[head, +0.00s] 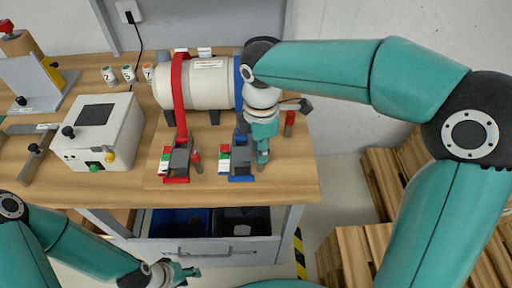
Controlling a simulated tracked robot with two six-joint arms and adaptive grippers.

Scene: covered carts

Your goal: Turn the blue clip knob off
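A cream cylinder (208,84) lies on the wooden table with a red strap (179,95) and a blue strap (238,80) around it. The blue clip (242,170) is at the lower end of the blue strap, with a red, white and green label beside it. My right gripper (262,155) points down just right of the blue clip. It covers the place where the clip's knob would show, so I cannot see the knob or any contact. My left gripper (185,273) is low in front of the table, away from the clips. Neither gripper's opening is clear.
The red clip (179,160) has a small red-topped knob (196,158) to its right. Another red-topped piece (290,122) stands right of my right gripper. A white box (100,130) with buttons is at left. Wooden crates (395,180) stand on the floor at right.

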